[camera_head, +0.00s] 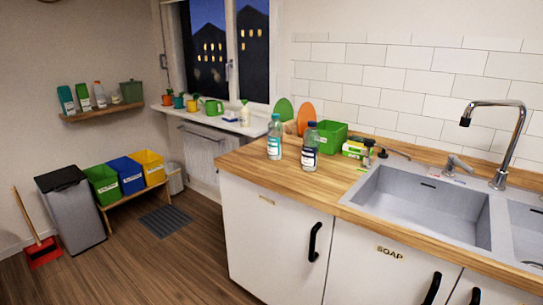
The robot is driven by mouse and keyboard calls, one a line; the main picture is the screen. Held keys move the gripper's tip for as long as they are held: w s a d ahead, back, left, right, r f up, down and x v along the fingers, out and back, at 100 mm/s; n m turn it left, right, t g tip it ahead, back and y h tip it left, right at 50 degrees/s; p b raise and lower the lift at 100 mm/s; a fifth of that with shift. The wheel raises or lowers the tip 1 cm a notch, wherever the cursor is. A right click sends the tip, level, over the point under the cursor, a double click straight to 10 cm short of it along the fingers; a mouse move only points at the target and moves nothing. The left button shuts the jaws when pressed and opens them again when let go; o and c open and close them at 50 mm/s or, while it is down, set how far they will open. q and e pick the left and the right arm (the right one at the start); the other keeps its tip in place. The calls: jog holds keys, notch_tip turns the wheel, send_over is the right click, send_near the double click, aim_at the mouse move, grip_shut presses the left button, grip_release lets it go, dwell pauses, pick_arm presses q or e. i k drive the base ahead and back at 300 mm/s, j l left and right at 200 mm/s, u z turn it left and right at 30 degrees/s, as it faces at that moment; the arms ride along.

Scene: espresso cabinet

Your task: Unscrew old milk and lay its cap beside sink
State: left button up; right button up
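Two bottles stand upright on the wooden counter, left of the sink (365,192). One is a clear bottle (275,137) with a pale label and a blue-green cap. The labels are too small to read, so I cannot tell which bottle is the old milk. Neither of my grippers is in view.
A curved faucet (515,130) rises behind the sink. The counter's front left is bare. Coloured crates (103,185) sit at the far left.

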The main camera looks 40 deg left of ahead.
aim_at(311, 143)
jog(key=j+u, duration=0.1)
jog(key=j, duration=0.35)
jog(key=i+j+u, duration=0.1)
jog(key=j, duration=0.35)
jog(key=j+u, duration=0.15)
jog(key=j, duration=0.25)
jog(key=i+j+u, duration=0.1)
jog(key=j, duration=0.35)
jog(key=i, duration=0.05)
